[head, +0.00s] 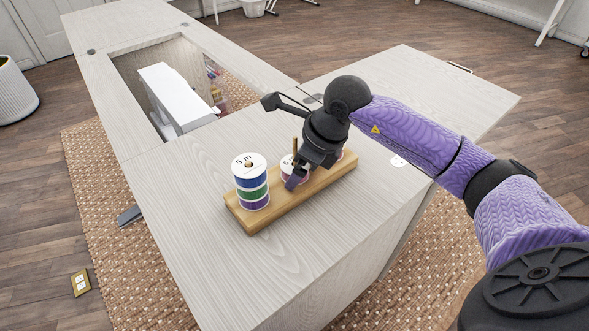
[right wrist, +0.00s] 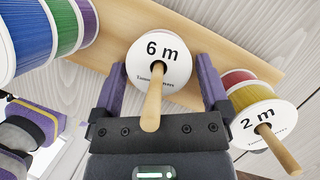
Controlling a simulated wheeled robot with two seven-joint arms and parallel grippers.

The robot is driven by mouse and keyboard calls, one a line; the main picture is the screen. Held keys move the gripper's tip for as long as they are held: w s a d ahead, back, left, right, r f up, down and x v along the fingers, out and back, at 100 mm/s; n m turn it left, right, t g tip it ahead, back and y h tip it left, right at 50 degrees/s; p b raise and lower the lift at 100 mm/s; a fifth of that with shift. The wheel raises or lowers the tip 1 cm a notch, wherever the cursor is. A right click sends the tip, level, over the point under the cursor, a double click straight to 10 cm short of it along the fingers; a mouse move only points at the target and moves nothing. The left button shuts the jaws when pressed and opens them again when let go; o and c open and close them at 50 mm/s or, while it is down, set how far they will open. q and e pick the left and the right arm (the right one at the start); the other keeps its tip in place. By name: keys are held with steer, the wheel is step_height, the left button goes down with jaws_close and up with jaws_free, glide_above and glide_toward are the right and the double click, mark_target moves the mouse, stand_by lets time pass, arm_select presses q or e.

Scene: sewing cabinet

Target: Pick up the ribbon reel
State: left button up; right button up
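Several ribbon reels stand on pegs of a wooden stand (head: 262,216) on the cabinet top. The middle reel (head: 287,165), marked "6 m" in the right wrist view (right wrist: 172,50), has my right gripper (head: 301,172) over it. The fingers of the right gripper (right wrist: 160,66) are spread on either side of this reel, close to its rim; a firm touch does not show. Its wooden peg (right wrist: 152,105) sticks up through the hole. The taller blue, green and purple stack (head: 251,182) is marked "5 m". The "2 m" reel (right wrist: 262,115) is mostly hidden in the head view.
The pale wood cabinet top (head: 190,245) is bare in front of the stand. A white sewing machine (head: 178,95) sits in an opening at the back left. The "5 m" stack and "2 m" reel flank the gripper closely. A woven rug (head: 100,175) lies below.

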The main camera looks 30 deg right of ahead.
steer(key=c, duration=0.7)
steer(key=shift+c, duration=1.2)
arm_select(q)
steer(key=shift+s, duration=0.25)
arm_select(e)
steer(key=shift+r, duration=0.15)
arm_select(q)
step_height(320, 180, up, 7)
steer(key=w+t+p, duration=0.1)
steer(key=w+p, duration=0.1)
steer(key=p, duration=0.5)
steer(key=shift+w, duration=0.25)
arm_select(e)
step_height(320, 180, up, 18)
arm_select(q)
steer(key=shift+s, duration=0.2)
